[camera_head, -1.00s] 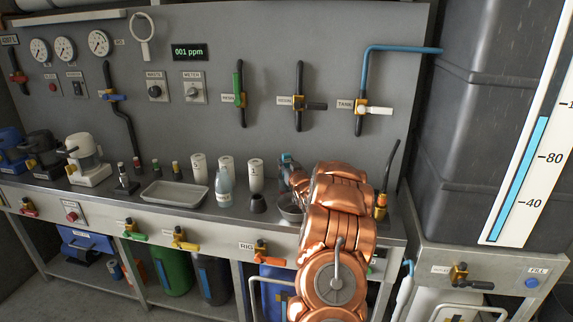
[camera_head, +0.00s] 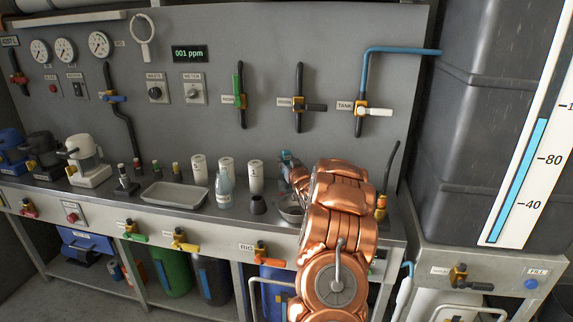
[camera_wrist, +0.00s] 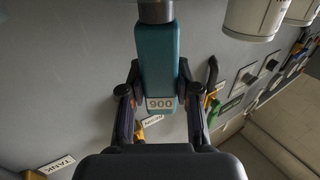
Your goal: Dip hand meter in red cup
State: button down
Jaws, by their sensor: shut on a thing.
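The hand meter (camera_wrist: 157,55) is a teal block with a grey end at the top of the wrist view and a white label near my fingers. My gripper (camera_wrist: 156,97) is shut on it, one finger at each side. In the head view the teal meter (camera_head: 286,156) shows small above my copper arm, over the back of the bench near the metal bowl (camera_head: 287,212). My gripper (camera_head: 294,173) is partly hidden by the arm there. I cannot make out a red cup in either view. A small dark cup (camera_head: 258,205) stands left of the bowl.
White cylinders (camera_head: 256,177) and a clear bottle (camera_head: 223,188) stand on the bench left of my gripper. A shallow grey tray (camera_head: 174,195) lies farther left. Valve handles (camera_head: 300,100) stick out of the back panel. A big grey tank (camera_head: 490,120) stands at right.

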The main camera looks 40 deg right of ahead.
jog(key=shift+r+p, duration=1.4)
jog(key=shift+r, duration=2.75)
